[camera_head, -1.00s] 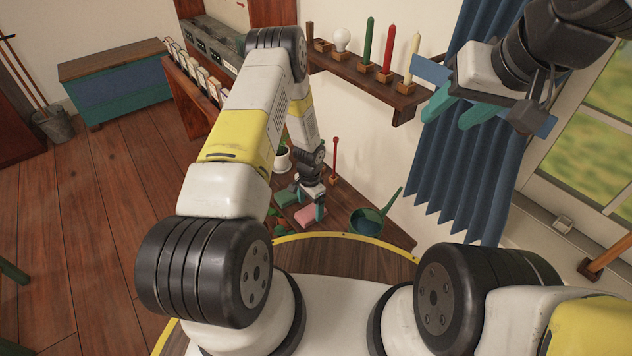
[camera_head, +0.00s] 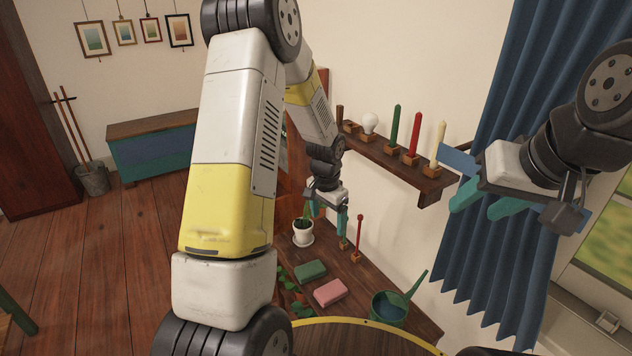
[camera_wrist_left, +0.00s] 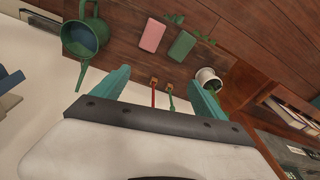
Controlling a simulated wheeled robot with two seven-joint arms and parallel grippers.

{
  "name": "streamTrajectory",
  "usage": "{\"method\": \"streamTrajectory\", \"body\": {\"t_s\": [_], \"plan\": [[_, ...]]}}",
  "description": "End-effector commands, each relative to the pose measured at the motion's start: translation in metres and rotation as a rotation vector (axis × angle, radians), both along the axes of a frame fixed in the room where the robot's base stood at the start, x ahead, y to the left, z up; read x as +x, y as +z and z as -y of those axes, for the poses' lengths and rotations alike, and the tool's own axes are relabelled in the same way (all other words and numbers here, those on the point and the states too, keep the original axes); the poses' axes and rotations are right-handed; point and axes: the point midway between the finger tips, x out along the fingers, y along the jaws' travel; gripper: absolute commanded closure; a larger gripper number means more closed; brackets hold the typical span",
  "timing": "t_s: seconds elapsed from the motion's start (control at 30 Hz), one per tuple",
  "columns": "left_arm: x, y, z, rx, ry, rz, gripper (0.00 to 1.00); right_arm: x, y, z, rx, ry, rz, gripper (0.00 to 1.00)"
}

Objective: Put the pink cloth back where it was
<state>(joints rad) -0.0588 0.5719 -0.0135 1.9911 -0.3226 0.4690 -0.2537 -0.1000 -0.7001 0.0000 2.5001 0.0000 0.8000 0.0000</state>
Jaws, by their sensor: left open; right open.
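The pink cloth (camera_head: 329,292), a folded block shape, lies on the dark wooden lower shelf (camera_head: 375,272), beside a similar green block (camera_head: 310,271). In the left wrist view the pink cloth (camera_wrist_left: 152,34) lies left of the green block (camera_wrist_left: 182,46), apart from it. My left gripper (camera_head: 327,222) is open and empty, above the shelf and apart from the cloth. In the left wrist view its spread fingers (camera_wrist_left: 160,80) have nothing gripped between them. My right gripper (camera_head: 480,200) is open and empty in front of the blue curtain.
A white plant pot (camera_head: 303,233), a red stick in a wooden base (camera_head: 360,236) and a green watering can (camera_head: 389,307) stand on the lower shelf. An upper shelf (camera_head: 405,170) holds candles and a bulb. The blue curtain (camera_head: 540,120) hangs at right.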

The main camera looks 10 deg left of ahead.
Motion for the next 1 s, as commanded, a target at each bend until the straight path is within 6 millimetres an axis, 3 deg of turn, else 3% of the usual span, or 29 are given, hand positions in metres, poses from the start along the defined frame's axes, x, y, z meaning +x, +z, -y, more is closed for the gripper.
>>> {"method": "streamTrajectory", "body": {"t_s": [0.03, 0.2, 0.4, 0.5, 0.63, 0.8, 1.0], "plan": [[-0.006, 0.034, -0.003, -0.011, 0.034, 0.033, 0.17, 0.000, 0.000, 0.000, 0.000, 0.000, 0.000, 0.52], [-0.041, 0.120, -0.009, -0.058, 0.147, 0.108, 0.17, 0.000, 0.000, 0.000, 0.000, 0.000, 0.000, 0.52], [-0.100, 0.199, -0.013, -0.133, 0.269, 0.191, 0.17, 0.000, 0.000, 0.000, 0.000, 0.000, 0.000, 0.52], [-0.134, 0.228, -0.014, -0.177, 0.325, 0.232, 0.17, 0.000, 0.000, 0.000, 0.000, 0.000, 0.000, 0.52], [-0.180, 0.256, -0.013, -0.240, 0.389, 0.279, 0.17, 0.000, 0.000, 0.000, 0.000, 0.000, 0.000, 0.52], [-0.227, 0.272, -0.009, -0.311, 0.447, 0.323, 0.17, 0.000, 0.000, 0.000, 0.000, 0.000, 0.000, 0.52], [-0.250, 0.276, -0.007, -0.350, 0.476, 0.342, 0.17, 0.000, 0.000, 0.000, 0.000, 0.000, 0.000, 0.52]]}}
